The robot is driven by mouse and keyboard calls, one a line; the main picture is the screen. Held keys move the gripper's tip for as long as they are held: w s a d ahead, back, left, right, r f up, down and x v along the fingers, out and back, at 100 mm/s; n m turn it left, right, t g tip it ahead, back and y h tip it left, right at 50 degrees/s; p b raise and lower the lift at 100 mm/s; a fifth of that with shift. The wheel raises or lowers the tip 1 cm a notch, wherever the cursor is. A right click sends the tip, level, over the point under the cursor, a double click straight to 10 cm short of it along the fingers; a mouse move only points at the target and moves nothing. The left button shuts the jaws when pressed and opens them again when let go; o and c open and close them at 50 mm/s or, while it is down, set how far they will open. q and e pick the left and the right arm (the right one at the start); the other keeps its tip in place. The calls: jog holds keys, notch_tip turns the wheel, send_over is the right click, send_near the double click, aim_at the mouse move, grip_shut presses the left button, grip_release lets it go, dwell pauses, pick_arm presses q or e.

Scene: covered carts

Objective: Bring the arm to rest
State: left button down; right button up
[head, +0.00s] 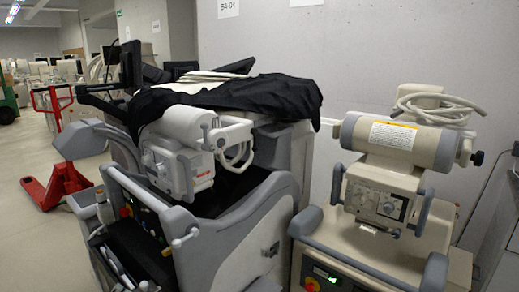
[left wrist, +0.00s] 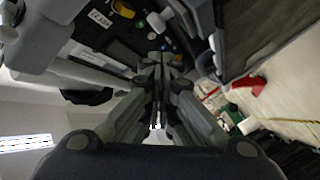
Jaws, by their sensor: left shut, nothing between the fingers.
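My left gripper (left wrist: 157,72) shows in the left wrist view, its two fingers together with nothing between them. Its fingertips point toward a dark panel with small coloured buttons, part of a grey machine. I cannot make out how far the fingertips are from the panel. I cannot make out either gripper in the head view. My right gripper is in neither view.
A grey mobile machine (head: 240,225) stands in the middle, with a black cover (head: 240,97) draped over its top. A beige machine (head: 385,200) stands close on its right, near the wall. A red pallet jack (head: 58,182) stands at left, beside open floor (head: 22,165).

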pick_arm(q)
jog(key=s+d+f+m+g+h, duration=0.3)
jog(key=s+d+f+m+g, duration=0.5)
jog(key=s+d, duration=0.45)
jog(key=s+d+f+m+g+y, duration=0.1)
jog(key=s+d+m+g, duration=0.15)
jog(key=s, duration=0.65)
jog(key=s+d+f+m+g+y, duration=0.1)
jog(key=s+d+m+g, duration=0.15)
jog(key=s, duration=0.75)
notch_tip(320, 180, down, 25)
jog(key=s+g, duration=0.1)
jog(key=g, duration=0.1)
jog(key=s+a+f, duration=0.2)
jog(key=s+f, duration=0.6)
jog(key=s+a+f+p, duration=0.1)
jog(key=s+f, duration=0.6)
jog(key=s, duration=0.2)
jog(key=shift+a+f+g, duration=0.35)
jog(key=shift+g, duration=0.05)
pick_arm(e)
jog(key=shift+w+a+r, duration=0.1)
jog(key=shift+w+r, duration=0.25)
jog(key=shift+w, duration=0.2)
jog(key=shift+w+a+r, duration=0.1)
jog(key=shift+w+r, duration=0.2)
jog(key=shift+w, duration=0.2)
